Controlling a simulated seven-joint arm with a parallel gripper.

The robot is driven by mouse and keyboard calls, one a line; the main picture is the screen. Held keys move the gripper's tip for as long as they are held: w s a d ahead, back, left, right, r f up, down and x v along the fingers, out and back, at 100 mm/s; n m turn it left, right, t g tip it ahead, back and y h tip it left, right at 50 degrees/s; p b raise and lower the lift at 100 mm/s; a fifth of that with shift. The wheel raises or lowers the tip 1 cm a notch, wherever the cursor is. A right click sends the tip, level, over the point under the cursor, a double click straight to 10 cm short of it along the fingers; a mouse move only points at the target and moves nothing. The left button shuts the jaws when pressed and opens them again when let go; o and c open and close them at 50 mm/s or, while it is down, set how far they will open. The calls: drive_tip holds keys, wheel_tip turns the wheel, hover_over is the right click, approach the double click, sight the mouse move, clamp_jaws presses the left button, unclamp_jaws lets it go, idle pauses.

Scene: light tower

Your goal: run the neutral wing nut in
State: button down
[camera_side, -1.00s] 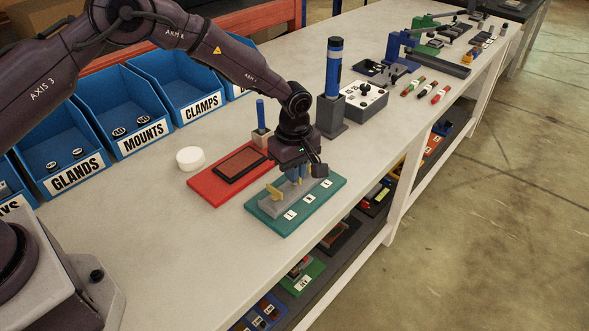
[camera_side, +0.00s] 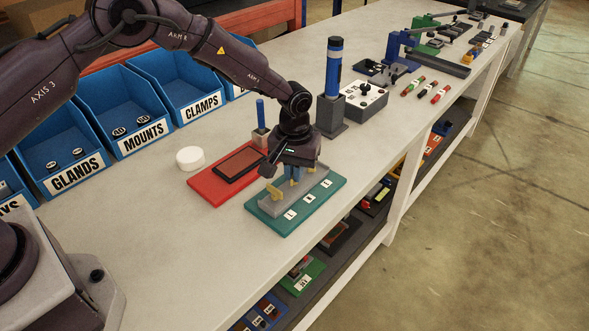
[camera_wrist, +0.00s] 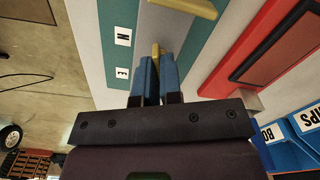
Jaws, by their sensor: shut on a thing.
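A teal board (camera_side: 271,225) on the bench carries a grey block (camera_side: 300,199) and a row of white letter labels; N (camera_wrist: 122,36) and E (camera_wrist: 122,73) read in the wrist view. My gripper (camera_side: 293,178) points down over the block's middle. Its blue fingers (camera_wrist: 157,60) are shut on a brass wing nut (camera_wrist: 155,50), roughly in line with the N label; the fingers hide most of it. Another brass wing nut (camera_side: 275,192) stands free at the block's near left end and shows in the wrist view (camera_wrist: 190,6). A further brass piece (camera_side: 310,169) shows just right of the fingers.
A red board (camera_side: 204,188) with a dark-framed panel lies close behind the teal board. Blue bins (camera_side: 140,125) line the back. The front bench at left is clear.

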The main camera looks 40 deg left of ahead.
drive_tip(key=m, duration=0.5)
drive_tip(key=shift+r+m, duration=0.15)
drive_tip(key=shift+m, duration=0.15)
drive_tip(key=m, duration=0.4)
drive_tip(key=shift+w, duration=0.1)
drive_tip(key=m, duration=0.9)
drive_tip(key=shift+m, duration=0.3)
drive_tip(key=m, duration=0.4)
drive_tip(key=shift+d+r, duration=0.1)
drive_tip(key=m, duration=0.9)
drive_tip(key=shift+m, duration=2.6)
